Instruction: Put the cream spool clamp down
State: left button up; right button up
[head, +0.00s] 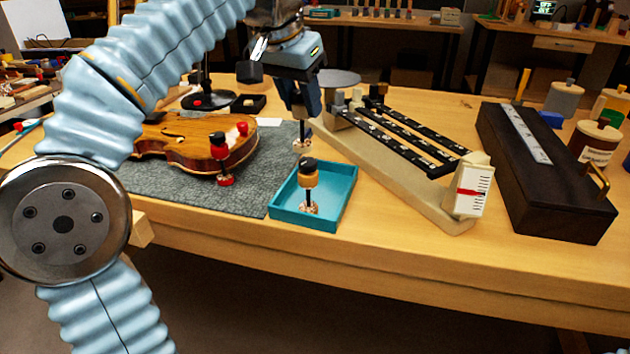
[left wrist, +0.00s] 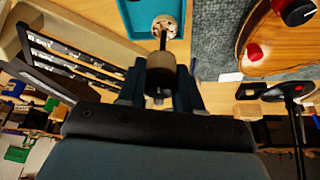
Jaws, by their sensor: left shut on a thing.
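My left gripper (head: 303,108) is shut on a spool clamp and points down behind the teal tray. In the left wrist view, the clamp's cream-tan body (left wrist: 160,72) sits between the fingers, with a thin rod and a pale speckled disc (left wrist: 166,27) at its end. In the head view, only its lower disc (head: 302,144) shows clearly, near the mat's right edge; I cannot tell if it touches the table. Another spool clamp (head: 308,178), with an orange-tan body and black knob, stands upright in the teal tray (head: 335,212). My right gripper is out of view.
A violin body (head: 185,140) with red clamps (head: 220,165) lies on a grey mat (head: 190,195) at left. A beige rack with black bars (head: 400,140) stands right of the gripper. A dark wooden block (head: 550,190) and jars (head: 593,140) are farther right.

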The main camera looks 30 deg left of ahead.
aim_at(301, 143)
pick_arm(q)
notch_tip(301, 143, down, 9)
jog(key=shift+r+b, duration=0.1)
jog(key=shift+b, duration=1.05)
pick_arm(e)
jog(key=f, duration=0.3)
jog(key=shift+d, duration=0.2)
pick_arm(q)
jog(key=shift+f, duration=0.2)
jog(key=o, duration=1.1)
jog(key=shift+c, duration=0.2)
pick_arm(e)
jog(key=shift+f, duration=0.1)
pick_arm(q)
jog(key=shift+r, duration=0.25)
jog(key=p+v, duration=0.3)
jog(key=v, duration=0.9)
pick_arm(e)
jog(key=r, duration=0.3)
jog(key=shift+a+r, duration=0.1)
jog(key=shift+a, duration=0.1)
